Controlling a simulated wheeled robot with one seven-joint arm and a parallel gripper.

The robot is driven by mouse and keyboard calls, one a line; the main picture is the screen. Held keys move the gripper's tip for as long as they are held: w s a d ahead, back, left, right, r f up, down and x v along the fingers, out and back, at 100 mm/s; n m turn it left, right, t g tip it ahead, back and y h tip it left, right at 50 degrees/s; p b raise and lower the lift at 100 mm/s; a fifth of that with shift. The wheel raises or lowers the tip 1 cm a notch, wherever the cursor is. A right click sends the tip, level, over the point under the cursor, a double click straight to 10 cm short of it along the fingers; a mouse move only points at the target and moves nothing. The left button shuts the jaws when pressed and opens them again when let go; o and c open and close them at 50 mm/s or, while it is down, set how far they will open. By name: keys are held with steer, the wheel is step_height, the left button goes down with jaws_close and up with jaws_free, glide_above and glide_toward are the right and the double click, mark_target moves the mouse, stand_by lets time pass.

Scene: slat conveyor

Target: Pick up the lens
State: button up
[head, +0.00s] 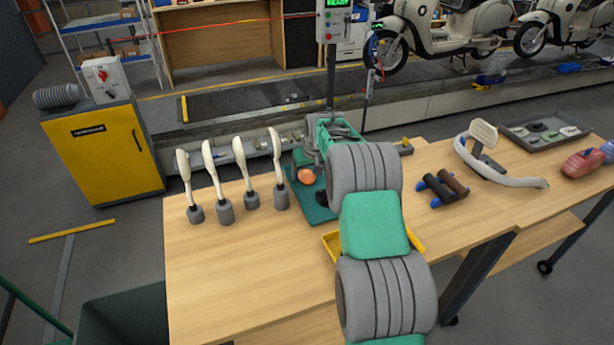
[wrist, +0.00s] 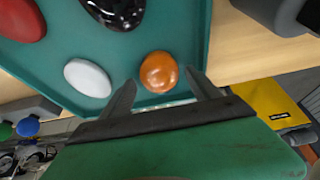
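An orange round lens (wrist: 159,72) lies on a teal tray (wrist: 204,40) in the wrist view. My gripper (wrist: 160,80) is open, with one finger on each side of the lens and visible gaps between. In the head view the orange lens (head: 306,176) shows just below my gripper, on the left part of the tray (head: 319,213). My arm hides much of the tray there. A white oval piece (wrist: 88,77), a glossy black part (wrist: 117,10) and a red piece (wrist: 22,20) share the tray.
Several pale-handled parts in grey holders (head: 225,213) stand left of the tray. A yellow bin (head: 332,244) is partly hidden under my arm. Dark grips (head: 442,187) lie to the right. The bench's front left is clear.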

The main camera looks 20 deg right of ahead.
steer(key=c, duration=1.2)
